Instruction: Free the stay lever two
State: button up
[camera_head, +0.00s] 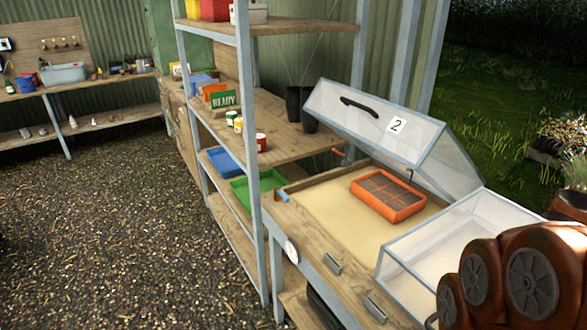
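The clear lid marked "2" (365,122) stands tilted open over a sand-filled wooden bench box (315,208). It has a dark handle (360,106) near its upper edge. A small orange-red lever-like part (344,156) shows at the back left of the box, beside the lid's lower edge. I take it for stay lever two, but it is too small to tell its position. A thin dark rod shows near the lid's right side. My gripper is not in view; brown rounded links of my arm fill the lower right corner.
An orange seed tray (388,195) lies on the sand under the lid. A second clear cover (452,240) is at right, close to my arm. A metal shelf unit (245,130) with pots and tins stands left of the box. Open gravel floor (110,230) lies further left.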

aim_at(343, 156)
jog(key=u, duration=0.1)
jog(key=k, duration=0.5)
jog(key=u, duration=1.75)
jog(key=i, duration=3.45)
jog(key=z, duration=1.4)
